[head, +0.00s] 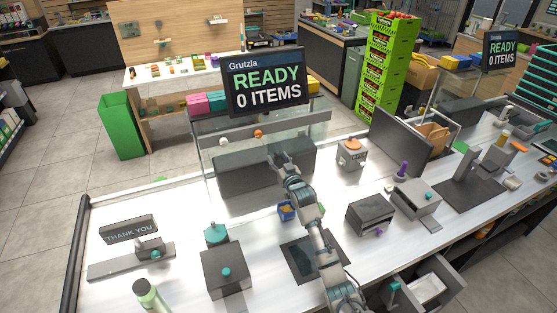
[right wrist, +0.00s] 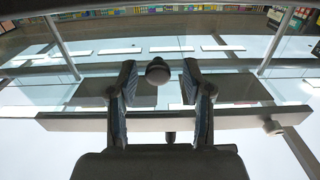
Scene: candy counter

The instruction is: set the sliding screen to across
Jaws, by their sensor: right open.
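A clear screen (head: 212,170) stands on the counter under the register display, with a grey rail (head: 300,125) across it. An orange knob (head: 258,133) and a pale knob (head: 223,141) show near the rail. A dark grey panel (head: 240,181) is behind the glass; I cannot tell which part slides. My right gripper (head: 280,157) is open in front of the screen, at the panel's upper edge. In the right wrist view, a round grey knob (right wrist: 158,71) appears between the open fingertips (right wrist: 160,68); contact cannot be told. My left gripper is not in view.
The register display (head: 265,83) stands above the screen. A blue bin (head: 287,211), a candy box (head: 351,153) and a dark box (head: 370,214) are near my right arm. A grey box with a teal knob (head: 225,269) is at the front left.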

